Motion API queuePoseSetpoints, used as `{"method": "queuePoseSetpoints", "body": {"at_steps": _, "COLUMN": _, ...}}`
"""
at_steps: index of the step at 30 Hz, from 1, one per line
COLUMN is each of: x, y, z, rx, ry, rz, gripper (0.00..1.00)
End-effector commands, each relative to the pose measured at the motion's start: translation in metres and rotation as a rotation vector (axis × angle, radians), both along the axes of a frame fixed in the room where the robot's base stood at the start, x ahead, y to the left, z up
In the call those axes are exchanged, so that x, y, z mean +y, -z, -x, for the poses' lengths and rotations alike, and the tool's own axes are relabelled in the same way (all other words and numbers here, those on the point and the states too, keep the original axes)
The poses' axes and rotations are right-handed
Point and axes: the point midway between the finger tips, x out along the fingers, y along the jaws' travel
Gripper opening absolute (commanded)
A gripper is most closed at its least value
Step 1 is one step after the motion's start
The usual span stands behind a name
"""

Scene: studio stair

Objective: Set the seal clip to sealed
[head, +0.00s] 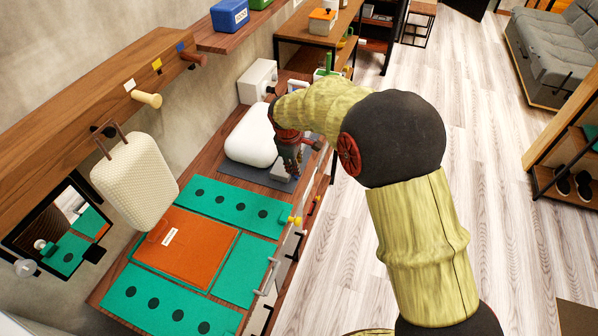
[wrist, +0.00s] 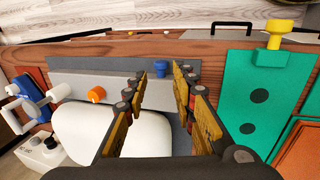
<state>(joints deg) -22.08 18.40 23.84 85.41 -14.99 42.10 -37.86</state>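No part is clearly labelled as the seal clip. A white rounded body (head: 250,137) lies on a dark grey mat (head: 228,173) and also shows in the wrist view (wrist: 112,133). A light grey bar (wrist: 75,86) runs along its edge, with an orange knob (wrist: 96,95) on it. A small blue peg (wrist: 161,69) stands at the mat, in line with the gap between my fingers. I cannot tell which of these is the clip. My gripper (wrist: 163,82) is open and empty above the mat. In the head view my gripper (head: 288,158) hides part of this area.
A green mat (wrist: 252,88) with black dots and a yellow knob (wrist: 280,27) lies beside it. A blue-and-white device (wrist: 25,105) stands left in the wrist view. Pegs (head: 146,98) and a hanging cream pouch (head: 135,180) are along the wall. The floor (head: 480,130) is clear.

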Motion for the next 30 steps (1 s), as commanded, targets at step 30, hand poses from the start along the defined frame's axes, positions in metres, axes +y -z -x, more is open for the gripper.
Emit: {"method": "queuePoseSetpoints", "body": {"at_steps": 30, "x": -0.006, "y": 0.066, "z": -0.016, "rx": 0.0, "ry": 0.003, "rz": -0.001, "gripper": 0.13}}
